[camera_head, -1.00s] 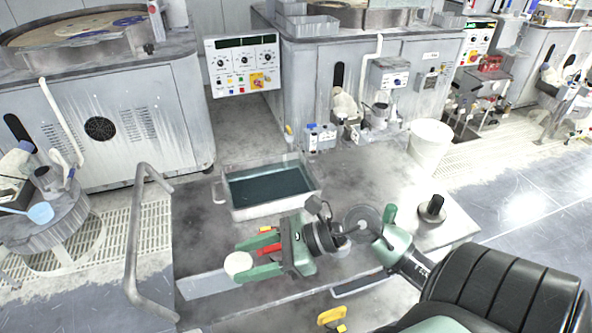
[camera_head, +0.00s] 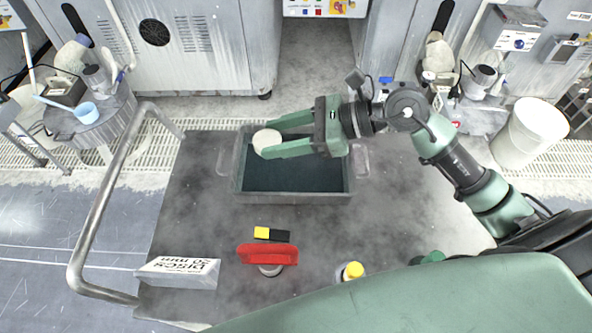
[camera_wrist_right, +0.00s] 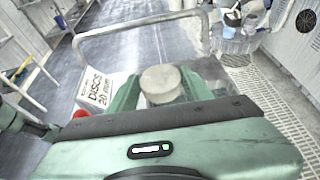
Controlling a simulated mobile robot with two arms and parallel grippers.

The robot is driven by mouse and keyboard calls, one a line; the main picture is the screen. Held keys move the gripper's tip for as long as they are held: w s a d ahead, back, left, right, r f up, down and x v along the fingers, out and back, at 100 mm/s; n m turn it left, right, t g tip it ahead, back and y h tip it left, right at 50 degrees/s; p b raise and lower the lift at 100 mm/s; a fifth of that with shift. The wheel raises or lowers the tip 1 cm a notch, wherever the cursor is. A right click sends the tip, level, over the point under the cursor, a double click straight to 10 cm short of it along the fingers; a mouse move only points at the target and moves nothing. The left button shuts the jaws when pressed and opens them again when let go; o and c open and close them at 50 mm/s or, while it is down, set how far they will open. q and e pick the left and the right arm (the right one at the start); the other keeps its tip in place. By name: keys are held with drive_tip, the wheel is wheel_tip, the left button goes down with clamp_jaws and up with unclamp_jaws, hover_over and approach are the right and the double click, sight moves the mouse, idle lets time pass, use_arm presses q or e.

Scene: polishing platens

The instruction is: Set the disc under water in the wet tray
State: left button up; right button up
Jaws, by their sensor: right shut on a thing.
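The disc (camera_head: 267,139) is pale, round and flat. My right gripper (camera_head: 268,142) is shut on it and holds it over the back left part of the wet tray. The disc also shows in the right wrist view (camera_wrist_right: 161,82), between the two green fingers. The wet tray (camera_head: 294,198) is a grey rectangular tub with dark water in it, standing on the cart top. The disc appears above the water; its exact height cannot be told. The gripper hides part of the tray's back side. My left gripper is not in view.
A box marked "DISCS 20 mm" (camera_head: 179,271) is at the cart's front left. A red-handled tool (camera_head: 267,254), a yellow-black block (camera_head: 271,234) and a yellow-capped bottle (camera_head: 351,271) stand in front of the tray. A metal rail (camera_head: 97,215) borders the left. A white bucket (camera_head: 530,133) is at right.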

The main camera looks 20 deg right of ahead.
drive_tip(key=w+a+r+n+g+b, duration=0.1)
drive_tip(key=w+a+b, duration=0.2)
drive_tip(key=w+b, duration=0.1)
drive_tip(key=b, duration=0.1)
hover_over(265, 170)
wheel_tip(265, 170, down, 13)
drive_tip(key=shift+f, duration=0.1)
wheel_tip(265, 170, down, 5)
drive_tip(key=shift+r, duration=0.1)
idle(0.4)
drive_tip(key=shift+f+b, duration=0.2)
drive_tip(key=shift+b, duration=0.1)
drive_tip(key=o, duration=1.5)
drive_tip(key=shift+c, duration=0.2)
